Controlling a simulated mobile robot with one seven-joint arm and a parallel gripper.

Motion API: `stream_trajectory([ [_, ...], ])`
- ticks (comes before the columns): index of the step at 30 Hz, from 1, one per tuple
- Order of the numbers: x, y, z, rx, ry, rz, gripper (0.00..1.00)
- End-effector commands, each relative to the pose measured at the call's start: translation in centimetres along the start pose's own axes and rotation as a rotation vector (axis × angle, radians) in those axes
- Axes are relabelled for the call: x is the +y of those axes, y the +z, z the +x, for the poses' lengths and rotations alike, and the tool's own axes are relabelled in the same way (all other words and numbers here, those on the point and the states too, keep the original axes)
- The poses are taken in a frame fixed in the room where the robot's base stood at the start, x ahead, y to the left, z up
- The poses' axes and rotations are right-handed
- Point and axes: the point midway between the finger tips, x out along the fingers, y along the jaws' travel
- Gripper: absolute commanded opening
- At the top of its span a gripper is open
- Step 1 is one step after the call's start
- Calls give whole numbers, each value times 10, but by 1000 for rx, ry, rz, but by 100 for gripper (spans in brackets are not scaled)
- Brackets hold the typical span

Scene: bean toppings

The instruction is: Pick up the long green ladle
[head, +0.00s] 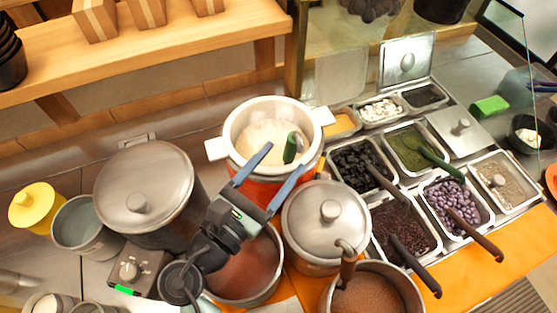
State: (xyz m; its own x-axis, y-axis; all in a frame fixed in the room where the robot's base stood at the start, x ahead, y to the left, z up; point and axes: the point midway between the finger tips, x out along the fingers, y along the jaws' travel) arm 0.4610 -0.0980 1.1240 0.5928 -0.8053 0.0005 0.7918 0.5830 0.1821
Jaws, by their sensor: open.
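A green ladle handle (292,148) stands up in the white-rimmed pot (237,124); its lower end is hidden by the pale contents. My gripper (288,155) is open over the near side of this pot, its two blue-grey fingers spread. In the picture, the green handle shows between the fingertips; I cannot tell how far apart they are in depth. A second green handle (440,164) lies slanted across the tray of green filling on the right.
Lidded metal pots (145,185) (318,225) stand to either side of my arm. An open pot of brown contents (250,265) is below it. Topping trays with brown-handled spoons (475,235) fill the right. A wooden shelf (150,55) runs along the upper left.

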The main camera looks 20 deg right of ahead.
Motion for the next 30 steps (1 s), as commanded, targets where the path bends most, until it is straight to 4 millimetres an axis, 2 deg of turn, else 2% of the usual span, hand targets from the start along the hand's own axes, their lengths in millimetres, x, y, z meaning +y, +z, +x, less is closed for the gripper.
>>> stream_trajectory([
  [1, 0, 2, 8, -1, -3, 0, 68],
  [8, 0, 2, 24, 0, -2, 1, 68],
  [16, -1, 5, 63, 0, -2, 2, 68],
  [25, -1, 3, 69, 1, 1, 3, 68],
  [26, -1, 3, 69, 1, 1, 3, 66],
  [30, -1, 3, 69, 1, 1, 3, 41],
])
